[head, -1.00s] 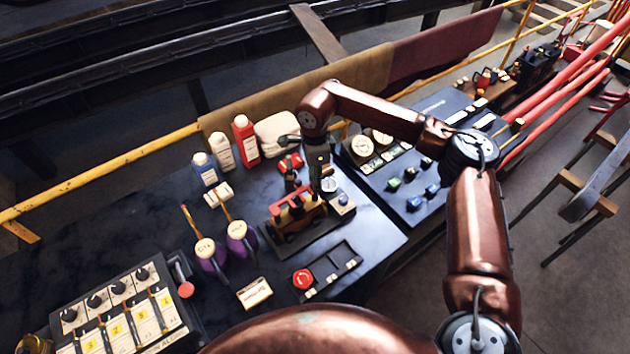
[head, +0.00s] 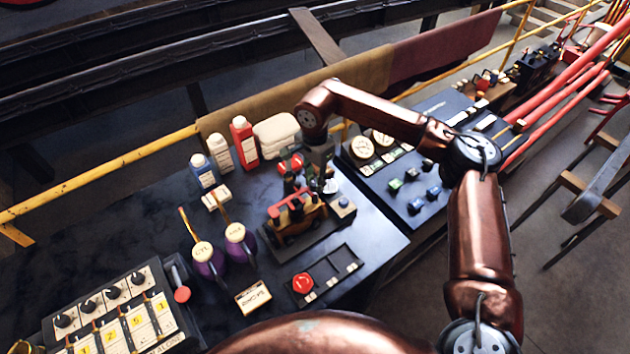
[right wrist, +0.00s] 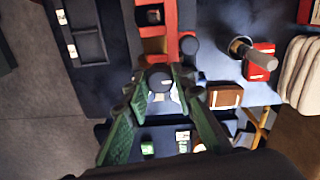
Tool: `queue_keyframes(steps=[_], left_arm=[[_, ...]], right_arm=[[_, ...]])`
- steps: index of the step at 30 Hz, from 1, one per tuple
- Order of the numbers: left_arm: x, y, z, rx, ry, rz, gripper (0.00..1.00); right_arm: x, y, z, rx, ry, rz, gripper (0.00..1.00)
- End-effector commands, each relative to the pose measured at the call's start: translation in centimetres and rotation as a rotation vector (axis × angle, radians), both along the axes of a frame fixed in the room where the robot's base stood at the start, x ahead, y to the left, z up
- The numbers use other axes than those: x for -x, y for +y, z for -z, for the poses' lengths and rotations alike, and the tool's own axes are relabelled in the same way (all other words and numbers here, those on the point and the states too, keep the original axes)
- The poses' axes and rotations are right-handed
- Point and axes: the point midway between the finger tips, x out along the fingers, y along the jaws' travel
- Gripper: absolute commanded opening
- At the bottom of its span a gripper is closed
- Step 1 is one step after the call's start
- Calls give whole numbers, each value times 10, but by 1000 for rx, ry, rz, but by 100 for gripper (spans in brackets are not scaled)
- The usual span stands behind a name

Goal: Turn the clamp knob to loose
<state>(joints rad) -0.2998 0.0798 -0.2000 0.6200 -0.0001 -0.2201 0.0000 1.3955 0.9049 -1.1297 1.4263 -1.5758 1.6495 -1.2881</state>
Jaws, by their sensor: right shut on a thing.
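The small orange and dark fixture (head: 297,218) with a red bar on top stands on a dark base plate on the bench. My right gripper (head: 308,178) reaches down just behind it, pointing at the bench. In the right wrist view my green-padded right fingers (right wrist: 160,84) close from both sides around a dark round knob (right wrist: 159,77), which I take for the clamp knob. The red fixture frame (right wrist: 158,35) lies just beyond it. The knob itself is mostly hidden by my gripper in the head view. Its turned position cannot be read. My left gripper is out of view.
Bottles (head: 243,142) and a folded white cloth (head: 276,134) stand behind, near the yellow rail. Two purple oil cans (head: 238,240) and a red button panel (head: 303,283) are in front. A gauge panel (head: 380,160) lies to the right.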

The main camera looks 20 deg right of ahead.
Motion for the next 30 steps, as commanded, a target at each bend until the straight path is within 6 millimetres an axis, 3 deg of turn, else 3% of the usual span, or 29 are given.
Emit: queue_keyframes(steps=[10, 11, 18, 30], left_arm=[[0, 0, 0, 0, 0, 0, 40], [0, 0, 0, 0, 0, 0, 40], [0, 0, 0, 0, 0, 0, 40], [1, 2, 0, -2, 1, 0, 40]], right_arm=[[-2, 0, -3, -2, -7, -1, 0], [-2, 0, -3, -1, -8, -1, 23], [-1, 0, -2, -1, -4, -1, 40], [-1, 0, -9, -1, -4, -2, 40]])
